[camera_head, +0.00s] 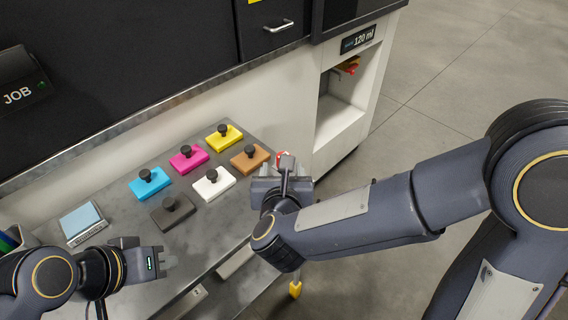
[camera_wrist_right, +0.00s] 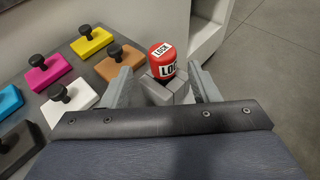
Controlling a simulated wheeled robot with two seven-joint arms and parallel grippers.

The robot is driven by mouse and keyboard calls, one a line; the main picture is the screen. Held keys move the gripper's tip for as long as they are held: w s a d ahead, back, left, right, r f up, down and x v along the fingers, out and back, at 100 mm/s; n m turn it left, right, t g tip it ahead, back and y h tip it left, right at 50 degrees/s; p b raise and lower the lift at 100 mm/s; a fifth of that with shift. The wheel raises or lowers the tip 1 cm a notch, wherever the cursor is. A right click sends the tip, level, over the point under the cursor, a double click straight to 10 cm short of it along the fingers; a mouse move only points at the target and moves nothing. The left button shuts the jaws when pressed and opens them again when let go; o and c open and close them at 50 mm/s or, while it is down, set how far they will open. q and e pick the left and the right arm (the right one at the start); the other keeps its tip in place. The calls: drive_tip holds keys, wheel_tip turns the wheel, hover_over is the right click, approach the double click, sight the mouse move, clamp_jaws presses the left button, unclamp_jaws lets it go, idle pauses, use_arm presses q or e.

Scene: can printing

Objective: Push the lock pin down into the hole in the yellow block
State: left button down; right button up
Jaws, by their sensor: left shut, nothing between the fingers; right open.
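A red knob marked LOCK (camera_wrist_right: 162,60), seemingly the lock pin's head, stands on a grey block (camera_wrist_right: 165,90) at the table's right end. No pin shaft or hole shows. In the head view only a little red (camera_head: 281,156) shows behind my right gripper (camera_head: 283,172). In the right wrist view my right gripper (camera_wrist_right: 160,80) is open, its fingers on either side of the knob, with gaps. A yellow block (camera_head: 216,144) with a black knob lies on the table. A small yellow piece (camera_head: 295,290) shows low, past the table's edge. My left gripper (camera_head: 165,262) is shut and empty.
Blocks with black knobs lie near: cyan (camera_head: 143,190), magenta (camera_head: 180,165), brown (camera_head: 255,161), white (camera_head: 207,191) and dark grey (camera_head: 165,218). A light blue pad (camera_head: 80,221) lies at left. A white cabinet (camera_head: 345,125) stands beyond the right end.

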drive_tip(key=x, duration=0.3)
drive_tip(key=p+x, duration=0.1)
drive_tip(key=x, duration=0.1)
drive_tip(key=shift+w+d+r, duration=0.1)
drive_tip(key=shift+d+r, duration=0.05)
drive_tip(key=shift+r, duration=0.1)
drive_tip(key=c, duration=1.1)
drive_tip(key=shift+o, duration=0.2)
drive_tip(key=shift+r, duration=0.15)
